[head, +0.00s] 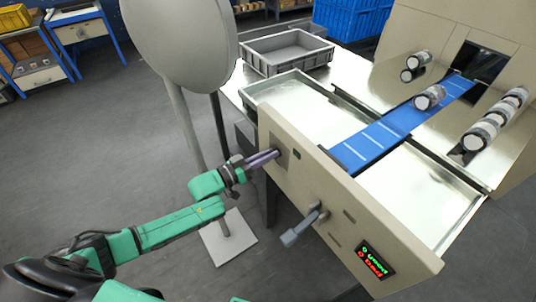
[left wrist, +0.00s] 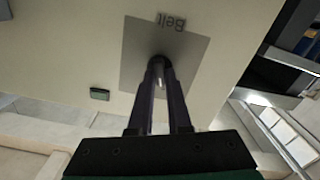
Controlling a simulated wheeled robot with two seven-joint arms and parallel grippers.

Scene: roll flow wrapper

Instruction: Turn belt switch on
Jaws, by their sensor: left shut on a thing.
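The belt switch (left wrist: 160,62) is a small dark knob on a grey plate (left wrist: 190,55) marked "Belt", which reads upside down in the left wrist view. The plate is on the beige front panel of the wrapper (head: 325,180). My left gripper (head: 275,155) reaches the panel from the left, and its two long fingers (left wrist: 161,76) are shut on the switch. The fingertips hide much of the knob, so I cannot tell its setting. My right gripper is not in view.
A grey lever (head: 302,228) sticks out of the panel, right of my left gripper. A display (head: 375,262) shows green and red text. A blue belt (head: 375,140) carries a roll (head: 430,97). A round grey disc on a post (head: 185,45) stands behind my left arm.

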